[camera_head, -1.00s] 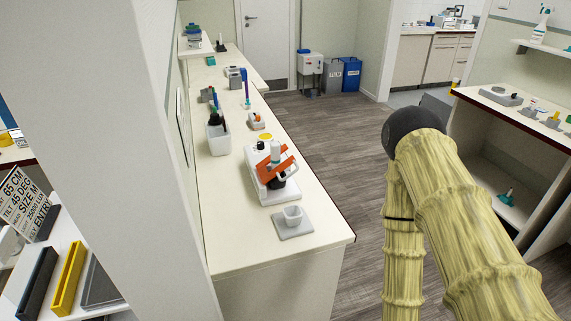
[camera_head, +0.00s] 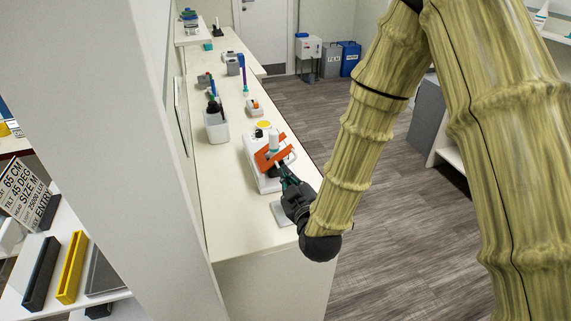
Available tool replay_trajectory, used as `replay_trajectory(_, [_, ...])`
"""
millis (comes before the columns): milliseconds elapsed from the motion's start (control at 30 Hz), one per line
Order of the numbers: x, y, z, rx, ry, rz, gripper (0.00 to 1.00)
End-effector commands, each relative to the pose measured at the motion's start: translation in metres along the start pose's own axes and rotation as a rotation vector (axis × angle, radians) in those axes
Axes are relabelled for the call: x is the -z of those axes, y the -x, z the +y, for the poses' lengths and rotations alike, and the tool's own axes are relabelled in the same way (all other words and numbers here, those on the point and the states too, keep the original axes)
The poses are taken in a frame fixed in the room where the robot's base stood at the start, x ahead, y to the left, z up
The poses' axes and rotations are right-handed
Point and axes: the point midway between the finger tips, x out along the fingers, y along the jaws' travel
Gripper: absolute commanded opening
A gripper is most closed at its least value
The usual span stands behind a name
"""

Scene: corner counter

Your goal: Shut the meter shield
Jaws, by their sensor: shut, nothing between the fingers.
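The meter (camera_head: 250,158) is a white device near the front end of the long cream counter. Its shield appears to be the tilted orange-red panel (camera_head: 268,160) above the white body. The panel stands at a slant, apart from the base at its upper side. My gripper (camera_head: 281,168) is dark with a green part and reaches in from the right. Its tip is at the near right side of the panel; I cannot tell whether it touches. It is shut and holds nothing. The gripper and wrist hide part of the meter's near side.
A grey pad (camera_head: 280,214) lies just in front of the meter, partly covered by my gripper. A white container (camera_head: 216,128) with dark-handled items stands behind to the left. A wall (camera_head: 120,130) borders the counter's left. The counter's front left is clear.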

Motion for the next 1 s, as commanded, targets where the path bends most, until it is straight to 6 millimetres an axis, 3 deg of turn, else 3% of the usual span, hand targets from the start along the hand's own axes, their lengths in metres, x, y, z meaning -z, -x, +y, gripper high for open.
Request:
replay_trajectory(233, [0.006,-0.022,0.003,-0.007,0.004,0.009,0.00])
replay_trajectory(700, [0.006,-0.100,0.004,-0.006,0.003,0.007,0.00])
replay_trajectory(1000, [-0.022,-0.107,0.003,-0.005,0.004,0.005,0.00])
